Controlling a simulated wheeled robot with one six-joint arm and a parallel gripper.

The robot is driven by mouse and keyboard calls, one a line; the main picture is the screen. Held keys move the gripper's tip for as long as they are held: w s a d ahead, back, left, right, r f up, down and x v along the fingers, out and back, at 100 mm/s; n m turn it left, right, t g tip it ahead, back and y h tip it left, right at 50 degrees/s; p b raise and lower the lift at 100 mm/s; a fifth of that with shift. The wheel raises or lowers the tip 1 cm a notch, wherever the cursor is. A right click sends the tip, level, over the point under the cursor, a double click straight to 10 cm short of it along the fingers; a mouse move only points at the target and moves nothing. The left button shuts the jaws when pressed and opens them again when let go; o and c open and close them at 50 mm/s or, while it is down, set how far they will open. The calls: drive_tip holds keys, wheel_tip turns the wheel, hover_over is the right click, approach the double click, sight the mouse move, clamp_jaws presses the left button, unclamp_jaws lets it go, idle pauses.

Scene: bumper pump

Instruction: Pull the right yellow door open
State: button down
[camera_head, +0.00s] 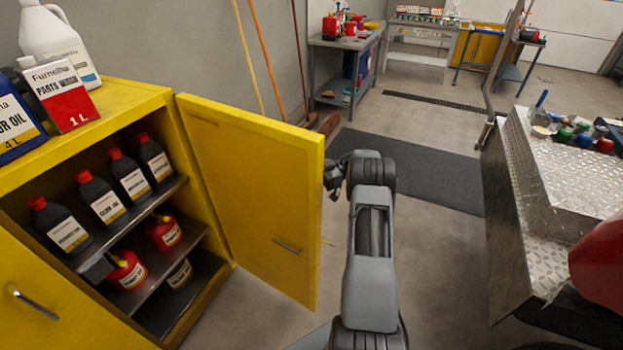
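The right yellow door (255,190) stands swung wide out from the yellow cabinet (125,103), hinged at the cabinet's right side. A dark bar (287,246) shows low on the door face that I see. My gripper (331,178) is just to the right of the door's free edge, at about mid-picture height. It is small and dark, and its fingertips are partly hidden near the door edge. I cannot tell whether it touches the door or whether its fingers are open.
The left yellow door (50,310) with a metal handle (35,304) is at lower left. Bottles (104,200) and red cans (126,270) stand on the cabinet shelves. A metal-plated bench (565,190) stands on the right. Floor between (445,270) is clear.

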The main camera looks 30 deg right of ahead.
drive_tip(key=shift+w+a+r, duration=0.15)
drive_tip(key=c, duration=1.6)
unclamp_jaws()
drive_tip(key=o, duration=0.3)
drive_tip(key=shift+w+a, duration=0.1)
drive_tip(key=shift+a, duration=0.15)
drive_tip(key=shift+o, duration=0.8)
drive_tip(key=shift+d, duration=0.3)
